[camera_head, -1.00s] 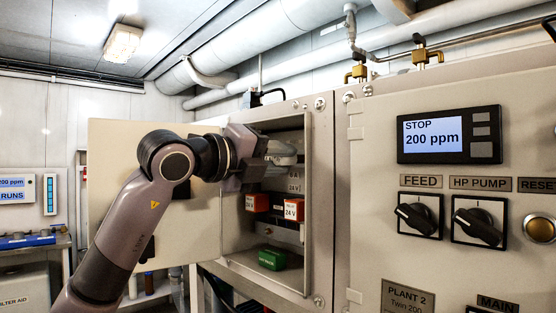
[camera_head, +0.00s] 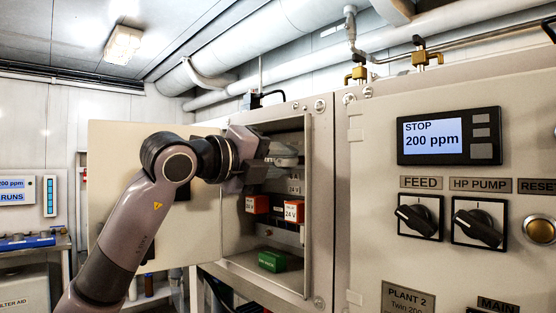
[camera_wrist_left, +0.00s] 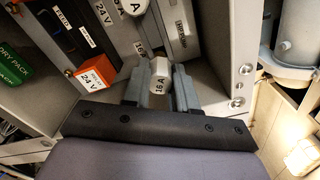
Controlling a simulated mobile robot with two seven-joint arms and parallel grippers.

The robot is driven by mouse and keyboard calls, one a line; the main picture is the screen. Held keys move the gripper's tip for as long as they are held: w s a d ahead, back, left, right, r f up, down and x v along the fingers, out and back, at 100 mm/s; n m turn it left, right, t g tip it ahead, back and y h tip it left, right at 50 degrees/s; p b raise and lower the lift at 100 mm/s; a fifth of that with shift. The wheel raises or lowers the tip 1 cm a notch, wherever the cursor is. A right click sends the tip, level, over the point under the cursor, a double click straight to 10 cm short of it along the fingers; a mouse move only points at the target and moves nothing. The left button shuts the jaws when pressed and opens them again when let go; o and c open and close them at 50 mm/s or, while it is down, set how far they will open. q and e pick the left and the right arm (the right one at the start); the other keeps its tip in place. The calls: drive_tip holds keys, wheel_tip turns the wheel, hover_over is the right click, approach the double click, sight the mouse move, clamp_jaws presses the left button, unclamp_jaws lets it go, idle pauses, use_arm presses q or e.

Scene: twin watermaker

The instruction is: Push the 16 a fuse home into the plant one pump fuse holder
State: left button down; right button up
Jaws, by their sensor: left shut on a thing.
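The 16 A fuse (camera_wrist_left: 160,82) is a pale, blocky piece labelled "16 A", seen between my left gripper's fingers (camera_wrist_left: 160,90) in the wrist view. The fingers are shut on it. In the head view my left gripper (camera_head: 284,160) reaches into the upper part of the open cabinet (camera_head: 308,270). The fuse is not clear there. The fuse and fingers hide the holder's mouth, so I cannot tell how far in the fuse sits.
Orange 24 V relays (camera_head: 291,210) and a green dry pack (camera_head: 271,261) are lower in the cabinet. The open cabinet door (camera_head: 110,150) is behind my arm. The cabinet's side wall (camera_wrist_left: 235,55) is close right of the fingers.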

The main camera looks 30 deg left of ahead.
sight(292, 161)
use_arm(q)
drive_tip(key=shift+p+x, duration=0.6)
drive_tip(key=shift+x, duration=0.85)
drive_tip(key=shift+w+d, duration=0.15)
drive_tip(key=shift+w, duration=0.2)
drive_tip(key=c, duration=0.8)
unclamp_jaws()
drive_tip(key=shift+w, duration=0.15)
drive_tip(key=shift+s+f, duration=0.1)
drive_tip(key=shift+s, duration=0.25)
drive_tip(key=b+v, duration=0.1)
drive_tip(key=v, duration=0.4)
drive_tip(key=shift+s, duration=0.2)
drive_tip(key=shift+s+a+b, duration=0.3)
drive_tip(key=shift+s, duration=0.2)
